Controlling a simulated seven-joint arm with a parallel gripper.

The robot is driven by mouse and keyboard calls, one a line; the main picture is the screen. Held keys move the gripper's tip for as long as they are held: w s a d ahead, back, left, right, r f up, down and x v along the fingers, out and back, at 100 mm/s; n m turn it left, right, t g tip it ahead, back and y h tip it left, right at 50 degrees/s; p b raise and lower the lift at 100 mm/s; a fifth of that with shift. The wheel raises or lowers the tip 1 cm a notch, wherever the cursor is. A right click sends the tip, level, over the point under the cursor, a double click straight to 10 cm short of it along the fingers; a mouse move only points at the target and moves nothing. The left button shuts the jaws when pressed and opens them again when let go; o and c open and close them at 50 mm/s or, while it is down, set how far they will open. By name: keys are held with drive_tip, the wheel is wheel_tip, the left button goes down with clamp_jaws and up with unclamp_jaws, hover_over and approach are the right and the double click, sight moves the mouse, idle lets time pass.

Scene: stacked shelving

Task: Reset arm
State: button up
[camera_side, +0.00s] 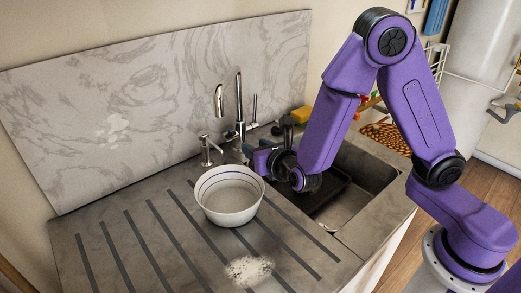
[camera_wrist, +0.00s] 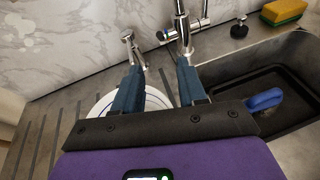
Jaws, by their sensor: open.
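My purple arm reaches in from the right in the side view. My gripper (camera_wrist: 157,84) is open in the wrist view, with its two dark blue fingers spread apart and nothing between them that it grips. In the side view the gripper (camera_side: 252,157) is at the sink's left edge, behind the bowl, and its fingers are partly hidden. A white bowl (camera_side: 229,196) with dark rings stands upright on the ridged counter. In the wrist view the bowl (camera_wrist: 154,101) is partly hidden behind the fingers and gripper body.
A faucet (camera_side: 238,106) and a soap dispenser (camera_side: 206,150) stand behind the counter. The sink (camera_side: 374,171) holds a dark tray with a blue-handled thing (camera_wrist: 264,99). A yellow sponge (camera_side: 301,114) lies at the back. A white powdery patch (camera_side: 249,269) is on the front counter.

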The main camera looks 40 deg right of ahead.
drive_tip(key=s+d+r+m+g+h, duration=0.25)
drive_tip(key=s+d+m+g, duration=0.55)
drive_tip(key=s+d+m, duration=0.45)
drive_tip(key=s+a+m+g+y, duration=0.2)
drive_tip(key=s+m+g, duration=0.1)
drive_tip(key=s, duration=0.6)
drive_tip(key=s+a+m+g+y, duration=0.1)
drive_tip(key=s+m+g+y, duration=0.2)
drive_tip(key=s, duration=0.6)
drive_tip(key=shift+s+a+r+m+y, duration=0.25)
drive_tip(key=shift+a+r+m+y, duration=0.1)
drive_tip(key=shift+m, duration=0.5)
